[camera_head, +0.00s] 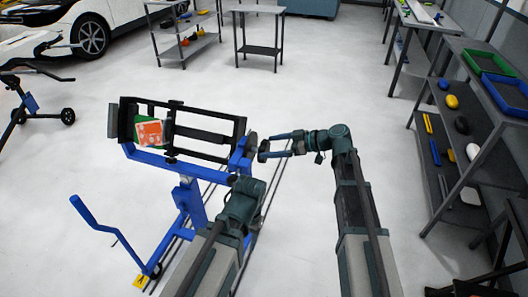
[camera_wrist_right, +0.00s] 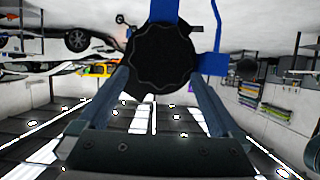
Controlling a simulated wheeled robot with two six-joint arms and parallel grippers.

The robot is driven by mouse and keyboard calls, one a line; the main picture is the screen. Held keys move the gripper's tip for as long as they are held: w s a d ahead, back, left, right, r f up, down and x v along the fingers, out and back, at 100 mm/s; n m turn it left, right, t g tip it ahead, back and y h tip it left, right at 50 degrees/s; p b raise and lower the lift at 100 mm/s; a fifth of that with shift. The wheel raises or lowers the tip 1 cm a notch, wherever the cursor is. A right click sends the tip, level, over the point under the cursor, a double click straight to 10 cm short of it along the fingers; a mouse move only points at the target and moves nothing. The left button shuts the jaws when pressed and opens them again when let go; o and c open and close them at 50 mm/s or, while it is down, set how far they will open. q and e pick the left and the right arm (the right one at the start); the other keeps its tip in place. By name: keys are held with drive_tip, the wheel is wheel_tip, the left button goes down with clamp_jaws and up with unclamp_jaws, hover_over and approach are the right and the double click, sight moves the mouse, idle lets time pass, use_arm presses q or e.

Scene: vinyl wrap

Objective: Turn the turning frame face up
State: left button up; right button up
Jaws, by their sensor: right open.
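The turning frame (camera_head: 205,137) is a black rectangular frame on a blue wheeled stand (camera_head: 189,205), left of centre in the head view. Its open face, with a crossbar, is tilted and visible to me. An orange and white card over a green one (camera_head: 149,132) shows at its left part. A round black knob (camera_wrist_right: 162,60) is at the frame's right end. My right gripper (camera_head: 264,147) is open beside that end. In the right wrist view, the knob lies ahead between its spread fingers; contact cannot be told. My left arm's wrist (camera_head: 241,204) is below the frame; its fingers are not clear.
A shelf rack (camera_head: 462,130) with tools and green and blue bins stands at the right. A small table (camera_head: 258,48) and a shelf cart (camera_head: 186,48) are at the back. A white car (camera_head: 75,25) is at back left. The floor between is clear.

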sight(267, 146)
drive_tip(key=shift+b+x, duration=0.4)
drive_tip(key=shift+x, duration=1.25)
drive_tip(key=shift+c, duration=0.3)
clamp_jaws()
